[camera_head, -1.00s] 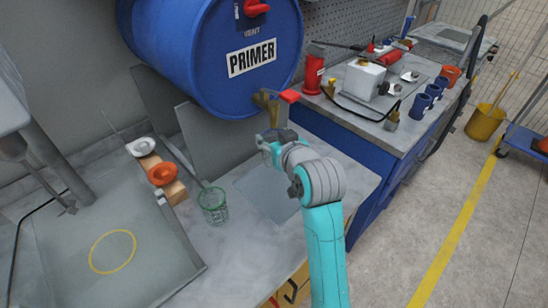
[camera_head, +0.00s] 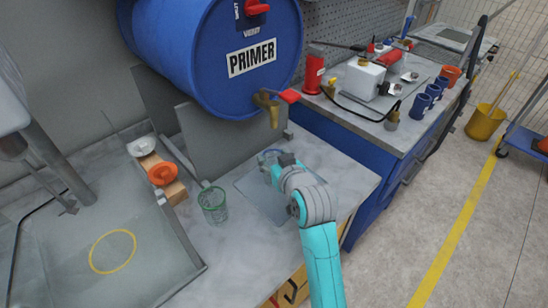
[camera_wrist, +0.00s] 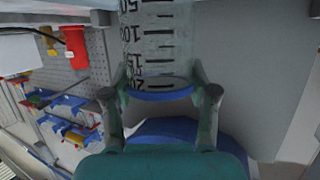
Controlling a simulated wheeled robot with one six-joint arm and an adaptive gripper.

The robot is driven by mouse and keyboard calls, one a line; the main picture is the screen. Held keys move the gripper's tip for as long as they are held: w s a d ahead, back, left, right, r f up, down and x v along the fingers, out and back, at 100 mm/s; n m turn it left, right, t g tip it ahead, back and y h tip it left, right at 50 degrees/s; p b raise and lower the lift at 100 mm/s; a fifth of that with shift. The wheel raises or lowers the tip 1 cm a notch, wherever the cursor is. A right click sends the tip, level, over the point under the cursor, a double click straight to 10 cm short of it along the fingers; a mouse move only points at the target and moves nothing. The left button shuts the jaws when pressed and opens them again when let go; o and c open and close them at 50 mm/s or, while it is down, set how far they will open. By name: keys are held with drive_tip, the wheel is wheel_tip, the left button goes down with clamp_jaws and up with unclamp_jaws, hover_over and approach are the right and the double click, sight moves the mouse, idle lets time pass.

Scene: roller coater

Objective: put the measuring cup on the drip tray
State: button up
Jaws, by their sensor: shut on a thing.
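The measuring cup (camera_wrist: 158,40) is clear, with black graduation marks and a blue ring. My gripper (camera_wrist: 160,98) is shut on it, with a finger on each side in the wrist view. In the head view the cup (camera_head: 267,158) is small and mostly hidden by my gripper (camera_head: 280,162). The drip tray (camera_head: 262,195) is a flat grey plate on the bench below the drum's tap. The cup is over the tray's far part, low down. I cannot tell whether it touches the tray.
The blue PRIMER drum (camera_head: 215,50) has a brass tap (camera_head: 270,108) with a red handle just beyond my gripper. A green cup (camera_head: 213,203) stands left of the tray. The tray's near part is clear.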

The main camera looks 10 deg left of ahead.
drive_tip(key=o, duration=1.1)
drive_tip(key=shift+o, duration=0.2)
drive_tip(key=shift+s+d+r, duration=0.1)
drive_tip(key=shift+s+r, duration=0.05)
drive_tip(key=shift+s, duration=0.05)
drive_tip(key=v, duration=1.1)
drive_tip(key=shift+s, duration=0.25)
drive_tip(key=shift+d+r, duration=0.1)
drive_tip(key=shift+d, duration=0.05)
